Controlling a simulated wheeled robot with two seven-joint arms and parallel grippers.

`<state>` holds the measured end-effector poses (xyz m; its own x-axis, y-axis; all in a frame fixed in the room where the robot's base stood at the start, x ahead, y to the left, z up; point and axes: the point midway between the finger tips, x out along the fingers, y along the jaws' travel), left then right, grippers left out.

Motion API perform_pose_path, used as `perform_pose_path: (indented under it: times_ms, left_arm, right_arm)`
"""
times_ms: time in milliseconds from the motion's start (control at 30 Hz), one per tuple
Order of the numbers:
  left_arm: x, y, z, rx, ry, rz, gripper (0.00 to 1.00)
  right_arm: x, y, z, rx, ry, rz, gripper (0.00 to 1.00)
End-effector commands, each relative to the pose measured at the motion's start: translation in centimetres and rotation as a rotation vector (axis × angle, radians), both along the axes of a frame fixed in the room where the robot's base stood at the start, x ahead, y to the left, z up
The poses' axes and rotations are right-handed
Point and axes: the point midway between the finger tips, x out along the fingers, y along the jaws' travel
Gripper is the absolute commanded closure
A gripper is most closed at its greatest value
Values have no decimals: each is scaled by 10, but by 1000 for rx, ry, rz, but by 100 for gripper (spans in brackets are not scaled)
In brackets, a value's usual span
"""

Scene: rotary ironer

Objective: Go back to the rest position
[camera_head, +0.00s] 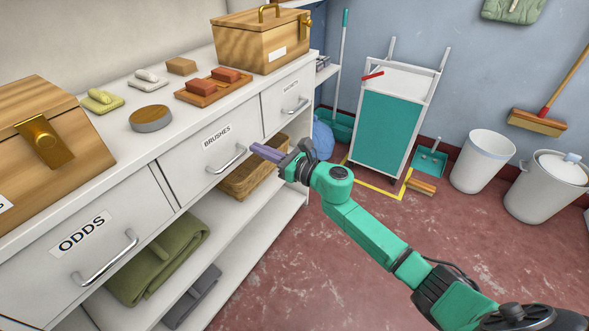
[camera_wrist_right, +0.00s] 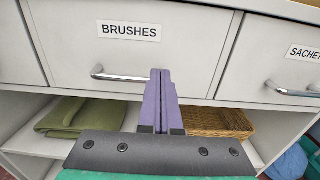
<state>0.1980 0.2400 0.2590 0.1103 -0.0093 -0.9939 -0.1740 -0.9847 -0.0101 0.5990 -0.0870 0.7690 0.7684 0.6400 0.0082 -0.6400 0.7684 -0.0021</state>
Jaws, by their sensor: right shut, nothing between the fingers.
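My right gripper (camera_head: 266,152) has purple fingers, closed together with nothing between them. In the head view it points left, close to the metal handle (camera_head: 227,159) of the drawer labelled BRUSHES (camera_head: 205,152). The drawer looks closed. My green right arm reaches in from the lower right. My left gripper is not in view.
A drawer labelled ODDS (camera_head: 95,240) is at left. Shelves below hold a green folded cloth (camera_head: 160,262) and a wicker basket (camera_head: 240,180). A teal cart (camera_head: 388,130) and white bins (camera_head: 482,160) stand behind; red floor is open.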

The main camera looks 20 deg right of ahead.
Motion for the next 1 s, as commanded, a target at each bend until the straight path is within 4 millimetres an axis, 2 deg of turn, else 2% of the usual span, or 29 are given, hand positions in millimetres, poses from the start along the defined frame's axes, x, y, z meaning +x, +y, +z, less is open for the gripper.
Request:
perform_pose_path:
  times_ms: [300, 400, 567, 667, 767, 867, 900, 967, 1000]
  left_arm:
    - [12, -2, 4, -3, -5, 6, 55]
    - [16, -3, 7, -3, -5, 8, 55]
    - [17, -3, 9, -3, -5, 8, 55]
    - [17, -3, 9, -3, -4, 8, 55]
    - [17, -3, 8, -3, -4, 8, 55]
    - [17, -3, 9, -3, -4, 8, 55]
    - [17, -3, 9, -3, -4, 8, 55]
    - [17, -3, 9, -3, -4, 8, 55]
    - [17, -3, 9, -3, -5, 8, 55]
  right_arm:
    - [-52, -42, -4, -5, 4, 1, 100]
    - [-62, -51, -3, -1, 3, 1, 100]
    - [-66, -54, -1, -1, 2, 2, 100]
    - [-61, -62, -10, 67, 59, -38, 100]
    - [-48, -93, -50, 336, 277, -192, 100]
    - [-46, -138, -125, 734, 575, -439, 100]
    - [-52, -154, -159, 897, 687, -549, 100]
    - [-69, -174, -211, 1123, 832, -710, 100]
    - [-84, -184, -245, 1264, 914, -819, 100]
